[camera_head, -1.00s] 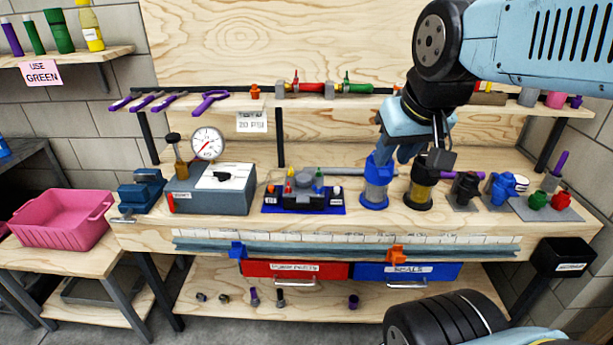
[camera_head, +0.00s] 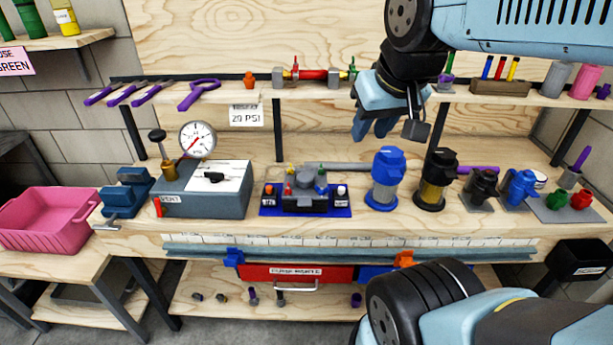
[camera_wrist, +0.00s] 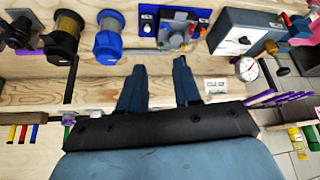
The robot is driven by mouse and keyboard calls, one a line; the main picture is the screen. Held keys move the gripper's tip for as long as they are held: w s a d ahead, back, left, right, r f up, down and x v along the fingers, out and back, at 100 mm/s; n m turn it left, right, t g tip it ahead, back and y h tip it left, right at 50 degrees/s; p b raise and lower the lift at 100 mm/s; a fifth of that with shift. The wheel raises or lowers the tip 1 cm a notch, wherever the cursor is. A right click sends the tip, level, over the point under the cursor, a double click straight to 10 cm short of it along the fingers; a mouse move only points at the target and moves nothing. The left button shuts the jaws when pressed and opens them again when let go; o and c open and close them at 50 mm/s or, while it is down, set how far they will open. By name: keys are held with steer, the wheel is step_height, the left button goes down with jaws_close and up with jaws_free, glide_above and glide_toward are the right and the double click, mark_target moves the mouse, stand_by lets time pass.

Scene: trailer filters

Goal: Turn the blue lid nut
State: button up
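The blue lid nut (camera_head: 388,160) is the blue cap on top of a filter housing (camera_head: 382,193) with a clear middle and a blue base. The housing stands upright on the workbench, right of centre. In the wrist view, the blue filter (camera_wrist: 108,38) appears at the top, upside down, beyond the fingertips. My gripper (camera_head: 372,128) is above and slightly left of the blue lid, apart from it, in the head view. In the wrist view my gripper (camera_wrist: 157,72) has two separated fingers with nothing between them.
A black-lidded filter (camera_head: 434,182) stands close right of the blue one, with smaller black and blue fittings farther right. A blue mat (camera_head: 340,211) with small parts lies to the left, beside a grey gauge box (camera_head: 213,196). A shelf (camera_head: 330,93) runs behind my gripper.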

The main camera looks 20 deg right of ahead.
steer(key=shift+a, duration=0.3)
steer(key=shift+w, duration=0.1)
steer(key=n+g+h, duration=0.4)
steer(key=n+g, duration=0.4)
steer(key=n, duration=0.4)
glide_above(322, 190)
steer(key=w+a, duration=0.3)
steer(key=a, duration=0.2)
step_height(322, 190, down, 15)
steer(key=x, duration=1.3)
steer(key=shift+w+f, duration=0.1)
